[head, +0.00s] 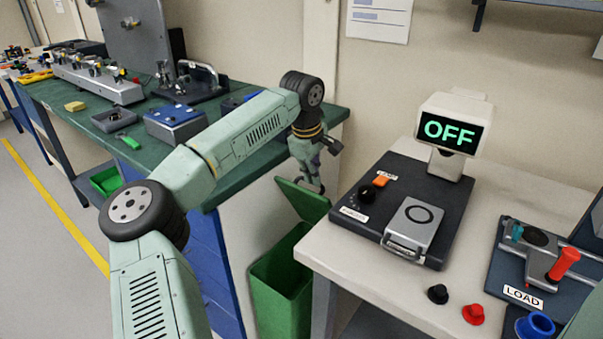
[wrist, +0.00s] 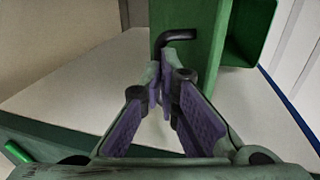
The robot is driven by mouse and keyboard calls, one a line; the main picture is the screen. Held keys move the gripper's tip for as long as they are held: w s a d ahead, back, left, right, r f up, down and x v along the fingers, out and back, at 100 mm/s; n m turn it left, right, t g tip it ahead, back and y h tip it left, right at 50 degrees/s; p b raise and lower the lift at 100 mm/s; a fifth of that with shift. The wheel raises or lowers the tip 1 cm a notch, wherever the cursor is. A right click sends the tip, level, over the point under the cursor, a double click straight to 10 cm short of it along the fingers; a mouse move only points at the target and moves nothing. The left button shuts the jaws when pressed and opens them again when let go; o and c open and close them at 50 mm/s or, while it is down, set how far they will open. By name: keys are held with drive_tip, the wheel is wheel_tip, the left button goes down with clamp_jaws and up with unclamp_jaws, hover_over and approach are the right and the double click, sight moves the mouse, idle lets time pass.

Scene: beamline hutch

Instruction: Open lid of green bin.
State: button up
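The green bin (head: 281,285) stands on the floor between the green-topped bench and the white table. Its lid (head: 304,200) is raised and tilted above the bin's back edge, and the bin mouth shows open below it. In the wrist view the lid (wrist: 205,65) has a black bent handle (wrist: 178,35). My gripper (head: 318,187) is at the lid's upper side. In the wrist view its purple-padded fingers (wrist: 166,78) close in around the handle's lower end, which they partly hide. They look shut on it.
The white table (head: 325,245) with a dark instrument plate and OFF display stands close right of the bin. The green-topped bench (head: 235,178) with blue drawers is at the left. Floor is clear at far left.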

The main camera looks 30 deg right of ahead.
drive_tip(key=shift+o, duration=0.6)
drive_tip(key=shift+s+f, duration=0.25)
drive_tip(key=shift+f, duration=0.7)
drive_tip(key=shift+o, duration=1.2)
drive_tip(key=shift+d+f, duration=0.15)
drive_tip(key=shift+f, duration=0.25)
drive_tip(key=shift+w+r+p, duration=0.2)
drive_tip(key=shift+r+p, duration=0.05)
drive_tip(key=shift+p, duration=0.1)
drive_tip(key=w+d+r+p, duration=0.3)
drive_tip(key=d+r+p, duration=0.3)
drive_tip(key=d+r, duration=0.2)
drive_tip(key=shift+w+d+p, duration=0.2)
drive_tip(key=shift+d+p, duration=0.1)
drive_tip(key=shift+d, duration=0.05)
drive_tip(key=w+v, duration=0.1)
drive_tip(key=v, duration=1.1)
drive_tip(key=shift+s, duration=0.45)
